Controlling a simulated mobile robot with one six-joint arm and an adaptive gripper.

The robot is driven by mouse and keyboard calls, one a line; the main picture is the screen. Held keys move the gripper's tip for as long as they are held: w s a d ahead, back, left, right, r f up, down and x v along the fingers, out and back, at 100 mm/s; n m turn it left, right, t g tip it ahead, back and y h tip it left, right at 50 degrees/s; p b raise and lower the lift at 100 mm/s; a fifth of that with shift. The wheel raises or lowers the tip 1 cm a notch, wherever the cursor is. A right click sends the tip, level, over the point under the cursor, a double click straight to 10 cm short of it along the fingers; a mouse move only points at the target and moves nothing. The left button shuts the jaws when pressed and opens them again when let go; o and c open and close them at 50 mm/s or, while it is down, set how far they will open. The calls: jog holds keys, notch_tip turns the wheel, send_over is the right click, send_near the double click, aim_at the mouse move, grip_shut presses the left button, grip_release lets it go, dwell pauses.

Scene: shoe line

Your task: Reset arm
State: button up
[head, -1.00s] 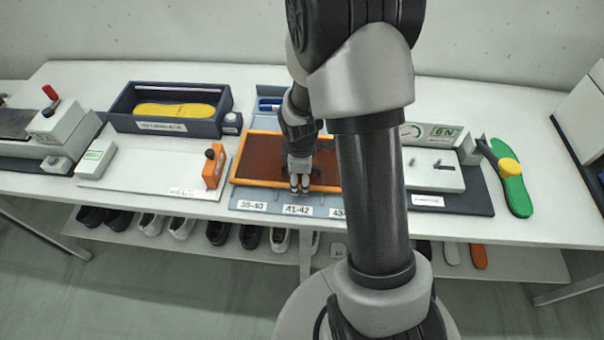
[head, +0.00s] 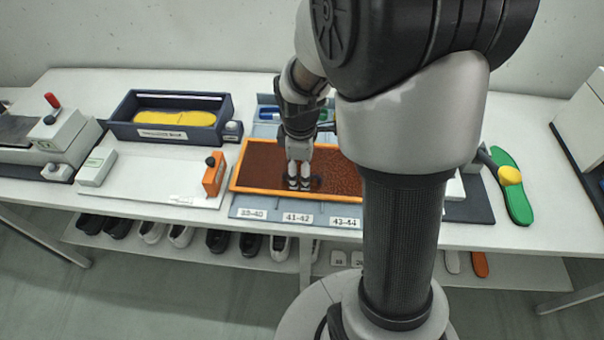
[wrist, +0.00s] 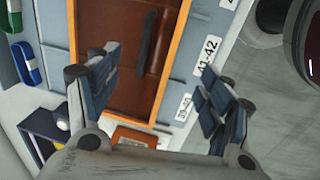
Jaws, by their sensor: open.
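My gripper (head: 299,184) hangs over the orange-rimmed tray (head: 262,191) with a brown inside, in the middle of the table. In the wrist view my gripper (wrist: 158,100) has its fingers wide apart with nothing between them. The tray also shows in the wrist view (wrist: 172,68), with a dark bar-shaped mark inside it. My arm covers the tray's right part in the head view. I cannot tell exactly how high the fingertips are above the tray.
A navy bin (head: 122,128) with a yellow insole (head: 172,118) stands at the back left. A white board (head: 140,183) with an orange clamp (head: 213,175) lies left of the tray. A green insole (head: 513,190) lies at the right. Shoes (head: 151,231) sit on the shelf below.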

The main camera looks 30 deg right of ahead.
jog(key=shift+s+a+r, duration=0.1)
jog(key=shift+r, duration=0.85)
jog(key=s+a+r+m+t, duration=0.1)
jog(key=s+a+r+m, duration=0.3)
jog(key=s+r, duration=0.3)
jog(key=s+a+r+m+t+y, duration=0.1)
jog(key=s+a+r+m, duration=0.4)
jog(key=s, duration=0.6)
notch_tip(320, 180, up, 3)
jog(key=shift+a+r+m+t, duration=0.15)
jog(key=shift+m+t, duration=0.45)
jog(key=shift+m, duration=0.5)
